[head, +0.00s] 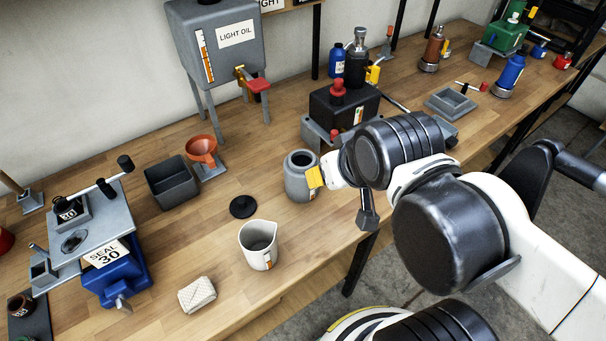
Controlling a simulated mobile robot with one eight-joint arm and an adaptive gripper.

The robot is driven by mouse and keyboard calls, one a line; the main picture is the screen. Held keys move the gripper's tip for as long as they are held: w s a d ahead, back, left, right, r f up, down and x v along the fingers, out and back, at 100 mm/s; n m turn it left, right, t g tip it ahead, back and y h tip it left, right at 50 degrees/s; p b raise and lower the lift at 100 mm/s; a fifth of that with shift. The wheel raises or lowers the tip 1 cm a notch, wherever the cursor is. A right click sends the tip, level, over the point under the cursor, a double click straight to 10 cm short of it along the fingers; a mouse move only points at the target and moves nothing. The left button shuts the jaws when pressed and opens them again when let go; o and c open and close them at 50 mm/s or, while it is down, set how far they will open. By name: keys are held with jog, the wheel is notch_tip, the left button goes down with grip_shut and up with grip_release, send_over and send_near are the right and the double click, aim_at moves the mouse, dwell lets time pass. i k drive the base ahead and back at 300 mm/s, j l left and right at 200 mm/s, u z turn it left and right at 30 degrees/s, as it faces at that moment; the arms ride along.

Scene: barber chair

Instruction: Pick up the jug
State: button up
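The jug (259,254) is a pale grey-white pitcher with an open top and a spout. It stands upright on the wooden bench near the front edge, in the middle of the head view. My gripper (367,209) shows only in part, as a dark finger-like piece hanging below my arm's black end joint. It is to the right of the jug, over the bench's front edge, and apart from it. The rest of my gripper is hidden by my arm, so whether it is open does not show.
A grey pot (298,184) with a yellow piece stands close to my arm. A black lid (243,207) lies behind the jug, and a folded cloth (197,295) lies left of it. A blue sealing machine (112,277) stands farther left. The bench right around the jug is clear.

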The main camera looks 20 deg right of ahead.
aim_at(258, 239)
jog(key=k+l+u, duration=0.1)
jog(key=l+u, duration=0.2)
jog(key=l, duration=0.15)
jog(key=k+l+u, duration=0.1)
jog(key=l+u, duration=0.2)
jog(key=k+l+u, duration=0.25)
jog(key=l, duration=0.25)
jog(key=k+l+u, duration=0.15)
jog(key=l+u, duration=0.15)
